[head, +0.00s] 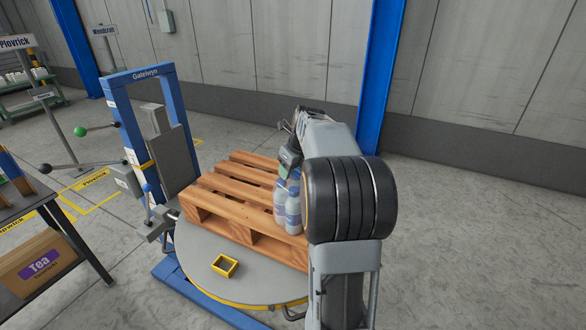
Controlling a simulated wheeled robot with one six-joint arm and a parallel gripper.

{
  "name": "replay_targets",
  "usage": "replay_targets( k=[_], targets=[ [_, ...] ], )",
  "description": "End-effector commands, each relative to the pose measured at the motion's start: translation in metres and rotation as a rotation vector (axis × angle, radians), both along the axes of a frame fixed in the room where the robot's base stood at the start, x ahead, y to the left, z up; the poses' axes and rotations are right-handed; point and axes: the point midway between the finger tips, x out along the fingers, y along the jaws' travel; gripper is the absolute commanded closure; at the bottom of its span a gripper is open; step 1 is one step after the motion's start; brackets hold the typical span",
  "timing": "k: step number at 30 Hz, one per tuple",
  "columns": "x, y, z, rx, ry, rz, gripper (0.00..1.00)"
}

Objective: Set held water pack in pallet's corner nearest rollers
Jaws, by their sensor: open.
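The water pack (287,208) is a group of clear bottles with blue labels. It stands upright at the right front part of the wooden pallet (215,200); my arm hides part of it. The pallet lies on a round grey turntable (210,248). My gripper (288,172) is at the top of the bottles, pointing down, and is open. Its fingertips are mostly hidden, so I cannot tell whether they touch the bottles. I cannot make out rollers clearly.
A blue wrapping machine (122,110) labelled Gatelwyn stands left of the pallet. A dark table (35,200) with a Tea carton (38,262) below is at far left. A blue post (380,80) stands behind.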

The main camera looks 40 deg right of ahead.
Motion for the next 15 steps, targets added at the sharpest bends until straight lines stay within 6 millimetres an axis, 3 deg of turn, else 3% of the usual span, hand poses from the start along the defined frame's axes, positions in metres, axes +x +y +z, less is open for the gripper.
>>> replay_targets(
  k=[5, 15],
  targets=[
    [-0.003, 0.000, 0.011, -0.001, -0.002, 0.000, 0.45],
    [-0.024, -0.003, 0.071, -0.003, -0.003, -0.001, 0.45]
  ],
)
